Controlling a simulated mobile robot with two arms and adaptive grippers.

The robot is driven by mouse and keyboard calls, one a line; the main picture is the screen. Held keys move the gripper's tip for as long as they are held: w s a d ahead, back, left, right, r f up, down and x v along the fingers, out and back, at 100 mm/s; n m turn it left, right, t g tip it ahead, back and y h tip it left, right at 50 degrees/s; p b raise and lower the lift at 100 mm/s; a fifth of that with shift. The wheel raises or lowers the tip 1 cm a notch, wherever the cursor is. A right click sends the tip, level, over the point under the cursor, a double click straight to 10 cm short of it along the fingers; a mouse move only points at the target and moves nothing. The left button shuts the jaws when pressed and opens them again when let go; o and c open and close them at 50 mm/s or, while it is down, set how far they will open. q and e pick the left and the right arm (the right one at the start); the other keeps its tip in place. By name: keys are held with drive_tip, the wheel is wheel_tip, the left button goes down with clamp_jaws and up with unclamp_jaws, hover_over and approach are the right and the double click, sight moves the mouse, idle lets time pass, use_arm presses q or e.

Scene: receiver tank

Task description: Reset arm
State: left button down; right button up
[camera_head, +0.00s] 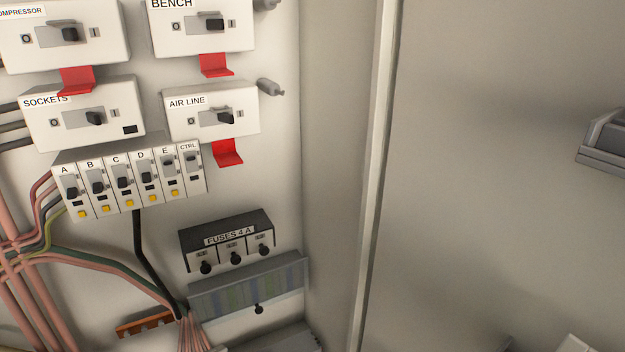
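Neither of my grippers can be made out in the head view. The view shows an electrical panel (285,180) with labelled switch boxes. The compressor box (110,45) and the bench box (240,40) are at the top. The sockets box (50,135) and the air line box (245,118) sit below them. A row of breakers (127,207) marked A to E and CTRL is under these. Red tabs hang below the compressor box (77,80), the bench box (216,65) and the air line box (228,153).
A fuse holder (226,237) labelled FUSES 4 A and a grey terminal strip (250,286) are lower down. Bundled wires (110,265) run at the left. A vertical metal edge (373,180) bounds the panel. A dark grey part (605,145) shows at the right edge, unidentified.

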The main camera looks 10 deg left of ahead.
use_arm(q)
drive_tip(key=s+d+f+n+g+y, duration=0.35)
drive_tip(key=s+n+y, duration=0.25)
drive_tip(key=s+n, duration=0.4)
drive_tip(key=s+d+f+n+g+y, duration=0.2)
drive_tip(key=s+n+g+y, duration=0.35)
drive_tip(key=s+n, duration=0.45)
wheel_tip(320, 180, down, 26)
drive_tip(key=s+g, duration=0.1)
drive_tip(key=s, duration=0.1)
drive_tip(key=s+a+f+g, duration=0.1)
drive_tip(key=s+a+f, duration=0.2)
drive_tip(key=s+f, duration=1.3)
drive_tip(key=shift+s+f+y, duration=0.3)
drive_tip(key=shift+s+y, duration=0.05)
drive_tip(key=shift+s, duration=0.3)
use_arm(e)
drive_tip(key=shift+w+d, duration=0.1)
drive_tip(key=shift+d, duration=0.25)
